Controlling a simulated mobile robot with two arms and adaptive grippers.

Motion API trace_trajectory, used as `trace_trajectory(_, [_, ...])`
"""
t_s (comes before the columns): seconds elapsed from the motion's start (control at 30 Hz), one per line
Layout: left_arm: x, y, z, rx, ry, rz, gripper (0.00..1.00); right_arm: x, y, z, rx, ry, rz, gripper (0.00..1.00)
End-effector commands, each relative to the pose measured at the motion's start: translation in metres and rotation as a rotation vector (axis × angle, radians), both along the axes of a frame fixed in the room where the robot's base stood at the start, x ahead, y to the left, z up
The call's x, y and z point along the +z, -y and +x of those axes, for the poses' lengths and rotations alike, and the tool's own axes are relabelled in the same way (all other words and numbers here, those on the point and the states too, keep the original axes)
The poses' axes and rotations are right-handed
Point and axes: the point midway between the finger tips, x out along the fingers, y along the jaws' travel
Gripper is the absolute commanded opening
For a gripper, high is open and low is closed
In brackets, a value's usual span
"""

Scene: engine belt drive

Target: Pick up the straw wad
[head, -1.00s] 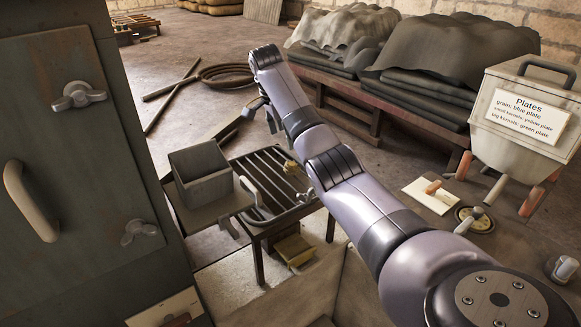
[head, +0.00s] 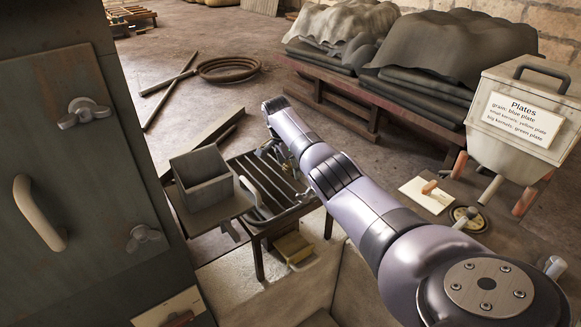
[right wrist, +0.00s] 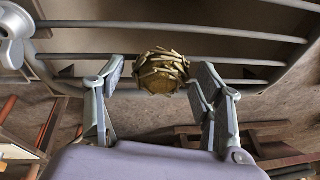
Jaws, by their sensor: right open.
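The straw wad (right wrist: 161,72) is a small golden-brown ball of straw in the right wrist view, lying against the bars of the slatted rack (right wrist: 180,30). My right gripper (right wrist: 158,80) is open, its fingers on either side of the wad with a visible gap at the left. Whether the right finger touches the wad I cannot tell. In the head view the right gripper (head: 270,150) is low over the far part of the slatted rack (head: 262,185), and I cannot make out the wad there. My left gripper is out of view.
A grey open box (head: 202,180) stands beside the rack. A dark cabinet (head: 75,160) with a handle fills the left. A labelled bin (head: 520,120) stands at the right. A hose coil (head: 228,69) and poles lie on open floor behind.

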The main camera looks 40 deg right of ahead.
Motion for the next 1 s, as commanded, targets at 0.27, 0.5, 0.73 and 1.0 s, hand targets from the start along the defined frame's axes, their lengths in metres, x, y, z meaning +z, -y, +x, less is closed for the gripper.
trace_trajectory(0.27, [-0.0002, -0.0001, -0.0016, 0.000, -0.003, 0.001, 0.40, -0.0004, -0.0001, 0.0006, 0.001, 0.002, -0.001, 0.59])
trace_trajectory(0.5, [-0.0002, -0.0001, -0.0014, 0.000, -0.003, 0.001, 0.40, -0.0002, -0.0003, 0.0006, 0.001, 0.001, 0.001, 0.43])
trace_trajectory(0.73, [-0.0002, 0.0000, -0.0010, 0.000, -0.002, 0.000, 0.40, -0.0001, -0.0003, 0.0006, 0.001, 0.001, 0.001, 0.28])
trace_trajectory(1.0, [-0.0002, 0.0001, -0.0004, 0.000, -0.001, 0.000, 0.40, 0.0007, -0.0002, 0.0008, 0.002, 0.002, 0.000, 0.26])
